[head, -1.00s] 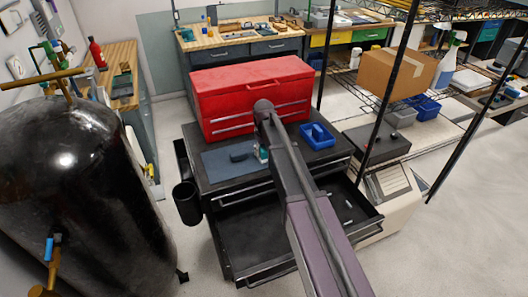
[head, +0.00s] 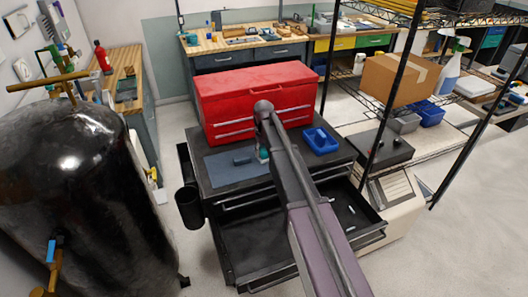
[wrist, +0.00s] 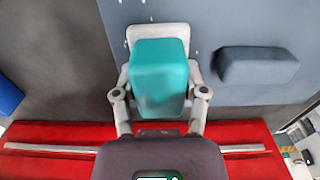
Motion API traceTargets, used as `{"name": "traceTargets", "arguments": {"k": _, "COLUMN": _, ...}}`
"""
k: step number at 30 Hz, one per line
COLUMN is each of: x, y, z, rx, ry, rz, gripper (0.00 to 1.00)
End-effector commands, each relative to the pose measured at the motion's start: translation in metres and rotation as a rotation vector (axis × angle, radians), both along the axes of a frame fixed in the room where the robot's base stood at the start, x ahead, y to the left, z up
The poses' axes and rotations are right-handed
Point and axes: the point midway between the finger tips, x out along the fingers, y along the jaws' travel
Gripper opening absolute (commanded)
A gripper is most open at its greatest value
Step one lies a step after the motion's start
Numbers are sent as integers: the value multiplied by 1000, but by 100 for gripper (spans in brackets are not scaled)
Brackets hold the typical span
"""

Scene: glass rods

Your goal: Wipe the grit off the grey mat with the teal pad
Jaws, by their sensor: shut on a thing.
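The teal pad (wrist: 160,72) is held between the fingers of my gripper (wrist: 160,98), which is shut on it. The pad is over the edge area of the grey mat (wrist: 260,20) in the wrist view; I cannot tell if it touches the mat. Several small pale specks of grit (wrist: 197,51) lie on the mat around the pad. In the head view the mat (head: 222,171) lies on the black cart top, and a bit of the teal pad (head: 263,153) shows at its right end. My arm hides most of my gripper there.
A dark blue-grey block (wrist: 257,66) lies on the mat beside the pad. A red toolbox (head: 250,95) stands close behind the mat. A blue tray (head: 320,141) sits to the right on the cart top. An open drawer (head: 250,245) juts out at the front.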

Motion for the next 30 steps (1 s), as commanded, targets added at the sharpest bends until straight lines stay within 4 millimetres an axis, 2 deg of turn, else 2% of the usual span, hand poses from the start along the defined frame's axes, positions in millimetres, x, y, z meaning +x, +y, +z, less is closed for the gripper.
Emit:
{"name": "traceTargets", "arguments": {"k": 16, "x": 30, "y": 10, "z": 2, "rx": 0, "ry": -1, "rz": 0, "gripper": 18}}
{"name": "traceTargets", "arguments": {"k": 30, "x": 33, "y": 11, "z": 2, "rx": 0, "ry": 0, "rz": 0, "gripper": 18}}
